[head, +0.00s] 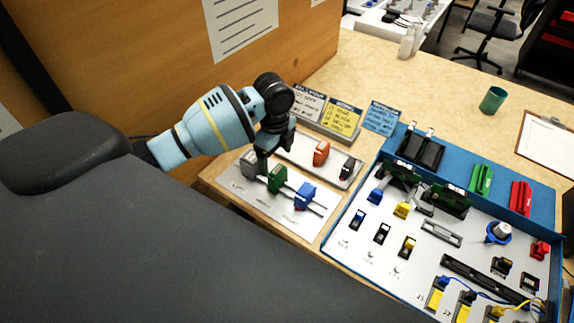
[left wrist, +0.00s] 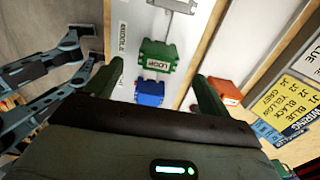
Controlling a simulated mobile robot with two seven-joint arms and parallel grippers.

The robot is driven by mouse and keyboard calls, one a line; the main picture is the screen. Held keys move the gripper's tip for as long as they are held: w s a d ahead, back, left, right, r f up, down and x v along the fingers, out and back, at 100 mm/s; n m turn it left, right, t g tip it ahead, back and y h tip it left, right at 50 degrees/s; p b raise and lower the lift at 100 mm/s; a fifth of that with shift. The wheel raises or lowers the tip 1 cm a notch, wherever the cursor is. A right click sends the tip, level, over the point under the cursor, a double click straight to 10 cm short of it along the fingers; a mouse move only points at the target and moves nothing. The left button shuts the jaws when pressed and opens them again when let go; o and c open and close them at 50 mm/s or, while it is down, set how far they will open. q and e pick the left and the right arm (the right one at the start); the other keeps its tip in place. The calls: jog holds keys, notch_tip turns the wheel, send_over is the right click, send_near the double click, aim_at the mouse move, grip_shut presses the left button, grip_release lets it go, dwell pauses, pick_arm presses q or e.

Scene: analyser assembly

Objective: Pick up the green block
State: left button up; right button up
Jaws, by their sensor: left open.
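The green block (head: 277,178) stands on a light grey panel between a grey block (head: 249,162) and a blue block (head: 305,195). In the left wrist view the green block (left wrist: 158,55) carries the word LOOP and lies ahead, between the lines of the two fingers. My left gripper (head: 268,152) points down just above the green block and partly covers the area beside it. It also shows in the left wrist view (left wrist: 160,76), open, its fingers apart with nothing held. Whether the fingers reach down beside the block is unclear.
An orange block (head: 321,152) and a dark block sit on the tray behind. A blue-edged analyser board (head: 388,262) with connectors fills the right. Note cards (head: 343,118) stand at the back. A wooden partition (head: 150,60) rises at the left.

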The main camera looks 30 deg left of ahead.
aim_at(277, 169)
pick_arm(q)
jog(key=shift+w, duration=0.2)
jog(key=shift+s+f, duration=0.15)
jog(key=shift+s, duration=0.2)
jog(key=shift+s+f, duration=0.15)
jog(key=shift+f, duration=1.1)
jog(key=f, duration=0.5)
jog(key=shift+d, duration=0.2)
jog(key=shift+r, duration=0.1)
pick_arm(e)
jog(key=shift+s+f, duration=0.35)
jog(key=shift+s, duration=0.3)
